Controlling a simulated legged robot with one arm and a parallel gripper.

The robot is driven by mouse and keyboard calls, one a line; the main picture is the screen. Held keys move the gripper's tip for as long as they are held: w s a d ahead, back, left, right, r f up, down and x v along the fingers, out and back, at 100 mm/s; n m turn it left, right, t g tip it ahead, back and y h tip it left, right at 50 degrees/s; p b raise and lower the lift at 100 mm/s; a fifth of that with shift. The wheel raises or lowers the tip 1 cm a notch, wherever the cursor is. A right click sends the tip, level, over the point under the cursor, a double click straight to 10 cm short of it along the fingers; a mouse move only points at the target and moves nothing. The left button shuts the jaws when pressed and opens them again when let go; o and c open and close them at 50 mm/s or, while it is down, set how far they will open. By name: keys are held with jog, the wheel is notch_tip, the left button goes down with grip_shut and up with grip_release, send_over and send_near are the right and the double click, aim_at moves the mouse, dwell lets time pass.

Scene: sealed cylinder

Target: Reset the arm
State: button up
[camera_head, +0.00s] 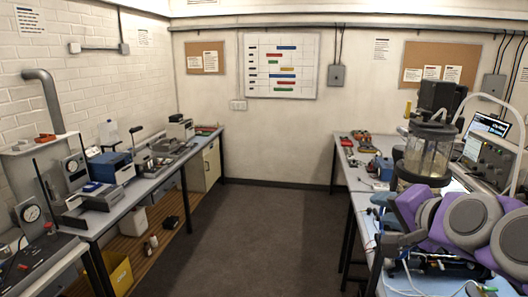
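My purple and grey arm reaches in from the right edge, over the right bench (341,152). Its left end is a small dark part, apparently my gripper (388,243), low over the near part of that bench. The fingers are too small and dark to tell whether they are open or shut, and nothing is clearly seen held. A clear cylinder (428,153) with a dark lid and base stands upright on the right bench, just behind my arm. The arm hides part of the bench below the cylinder.
A monitor (487,127), a grey panel with knobs, cables and small tools crowd the right bench. The left bench (150,186) holds gauges, a blue box (111,167) and other instruments. A yellow bin (120,276) stands below it. The floor (245,240) between the benches is clear.

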jog(key=s+a+f+n+g+y+b, duration=0.1)
jog(key=s+a+f+n+g+b, duration=0.2)
jog(key=a+f, duration=0.5)
jog(key=s+a+f+n+g+b, duration=0.25)
jog(key=s+a+f+g, duration=0.2)
jog(key=f, duration=0.75)
jog(key=s+f+n+g+h+b, duration=0.2)
jog(key=s+f+n+g+b, duration=0.3)
jog(key=s+f, duration=1.2)
jog(key=s+g, duration=0.2)
jog(key=shift+s+f+n+h, duration=0.3)
jog(key=shift+s+n, duration=0.05)
jog(key=shift+a, duration=0.1)
